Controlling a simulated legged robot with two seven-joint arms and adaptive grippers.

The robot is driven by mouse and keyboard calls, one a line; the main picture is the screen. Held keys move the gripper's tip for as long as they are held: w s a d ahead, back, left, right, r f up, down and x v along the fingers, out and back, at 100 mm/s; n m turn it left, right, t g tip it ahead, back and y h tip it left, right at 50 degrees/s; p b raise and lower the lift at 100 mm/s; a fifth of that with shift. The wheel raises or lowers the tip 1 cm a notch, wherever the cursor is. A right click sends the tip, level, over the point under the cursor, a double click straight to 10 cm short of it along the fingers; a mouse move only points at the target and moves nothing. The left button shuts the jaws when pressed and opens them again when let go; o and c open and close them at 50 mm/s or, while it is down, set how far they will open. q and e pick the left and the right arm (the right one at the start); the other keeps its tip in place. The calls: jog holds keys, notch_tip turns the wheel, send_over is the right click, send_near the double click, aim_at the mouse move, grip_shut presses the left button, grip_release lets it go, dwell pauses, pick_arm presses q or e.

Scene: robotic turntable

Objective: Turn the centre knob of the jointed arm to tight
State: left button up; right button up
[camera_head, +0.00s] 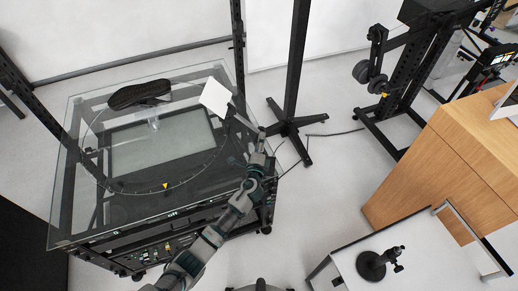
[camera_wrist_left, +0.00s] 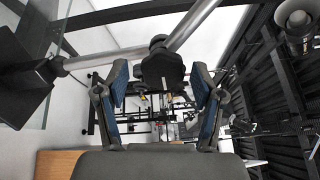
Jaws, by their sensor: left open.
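The jointed arm (camera_head: 243,117) stands at the right edge of the glass-topped turntable. In the left wrist view its two grey rods (camera_wrist_left: 105,59) meet at a dark centre joint, where the black centre knob (camera_wrist_left: 162,70) shows. My left gripper (camera_head: 261,158) is at the table's right edge, close to the jointed arm. In the left wrist view its two blue-padded fingers (camera_wrist_left: 160,80) are open, one on each side of the knob, with gaps visible. I cannot tell how deep the knob sits between them. The knob is too small to make out in the head view. My right gripper is not in view.
A white panel (camera_head: 215,97) is on the jointed arm's end over the glass table (camera_head: 75,205). A black shoe-like object (camera_head: 140,94) rests on the table. A black stand (camera_head: 290,127) is just beyond. A wooden cabinet (camera_head: 440,165) and a low white table (camera_head: 345,265) are right.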

pick_arm(q)
jog(key=s+a, duration=0.1)
jog(key=s, duration=1)
jog(key=shift+s+a+f, duration=0.15)
jog(key=shift+s, duration=0.1)
jog(key=shift+f, duration=0.1)
jog(key=s+a+f+n+g+y+b, duration=0.1)
jog(key=s+a+f+n+g, duration=0.15)
jog(key=f, duration=0.95)
jog(key=s+a+f+n+g+b, duration=0.1)
jog(key=a+f+g, duration=0.2)
jog(key=f, duration=0.9)
jog(key=s+a+f+n+g+b, duration=0.1)
jog(key=s+a+f+n+g, duration=0.15)
jog(key=s+f, duration=0.45)
jog(key=s+a+f+n+g, duration=0.1)
jog(key=s+a+f+n, duration=0.15)
jog(key=f, duration=0.85)
jog(key=s+a+f+n+g+b, duration=0.1)
jog(key=s+a+f+n+g, duration=0.1)
jog(key=s+f, duration=0.5)
jog(key=s+a+f+n+g+b, duration=0.1)
jog(key=s+a+f+n+g, duration=0.2)
jog(key=s, duration=1.5)
jog(key=s+a+f+n+g+y+b, duration=0.1)
jog(key=s+a+f+n, duration=0.4)
jog(key=s+f, duration=0.6)
jog(key=shift+s+a+g, duration=0.8)
jog(key=shift+s+g, duration=0.1)
jog(key=shift+s, duration=0.15)
